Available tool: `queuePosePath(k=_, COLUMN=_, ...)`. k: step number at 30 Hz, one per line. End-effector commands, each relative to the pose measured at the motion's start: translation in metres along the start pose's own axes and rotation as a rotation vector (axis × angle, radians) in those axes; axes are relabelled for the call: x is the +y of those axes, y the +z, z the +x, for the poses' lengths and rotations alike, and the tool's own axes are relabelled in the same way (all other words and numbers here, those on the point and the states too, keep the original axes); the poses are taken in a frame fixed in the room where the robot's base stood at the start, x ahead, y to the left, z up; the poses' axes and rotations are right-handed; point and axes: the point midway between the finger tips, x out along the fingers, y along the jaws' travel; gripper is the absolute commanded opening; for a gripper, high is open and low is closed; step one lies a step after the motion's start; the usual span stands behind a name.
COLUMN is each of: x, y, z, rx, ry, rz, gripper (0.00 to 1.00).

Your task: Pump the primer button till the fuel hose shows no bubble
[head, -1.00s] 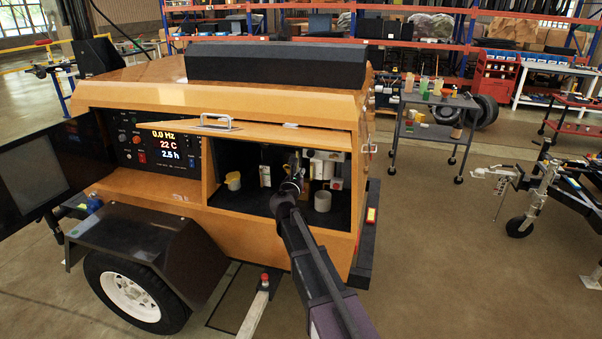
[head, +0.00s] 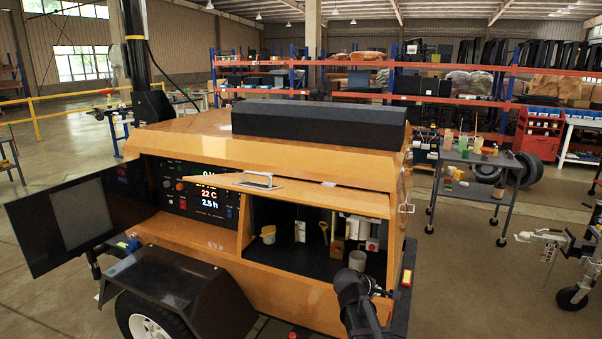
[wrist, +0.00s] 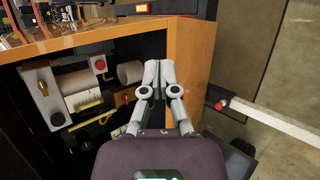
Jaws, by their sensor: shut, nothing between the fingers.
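My gripper (wrist: 160,68) is shut and empty in the wrist view, in front of the orange side edge of the open compartment. In the head view, my dark arm end (head: 357,290) is low in front of the compartment's right part; its fingers are not clear there. Bubbles cannot be made out. My fingers appear apart from these parts.
The raised orange flap (head: 300,193) overhangs the opening. Outside, a pale bar with a red knob (wrist: 221,104) sticks out. A grey cart (head: 475,170) stands behind on open floor.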

Motion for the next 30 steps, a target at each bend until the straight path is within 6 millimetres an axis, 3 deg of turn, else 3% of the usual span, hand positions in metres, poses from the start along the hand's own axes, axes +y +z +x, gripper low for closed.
queuePosePath(k=1, x=-0.017, y=0.012, z=-0.006, rx=0.003, ry=-0.069, rz=0.093, gripper=0.00)
queuePosePath(k=9, x=-0.101, y=0.041, z=-0.040, rx=-0.034, ry=-0.463, rz=0.574, gripper=0.00)
queuePosePath(k=15, x=-0.149, y=0.052, z=-0.076, rx=-0.112, ry=-0.732, rz=0.842, gripper=0.00)
queuePosePath(k=21, x=-0.172, y=0.056, z=-0.100, rx=-0.175, ry=-0.884, rz=0.971, gripper=0.00)
queuePosePath(k=30, x=-0.175, y=0.056, z=-0.104, rx=-0.189, ry=-0.914, rz=0.995, gripper=0.00)
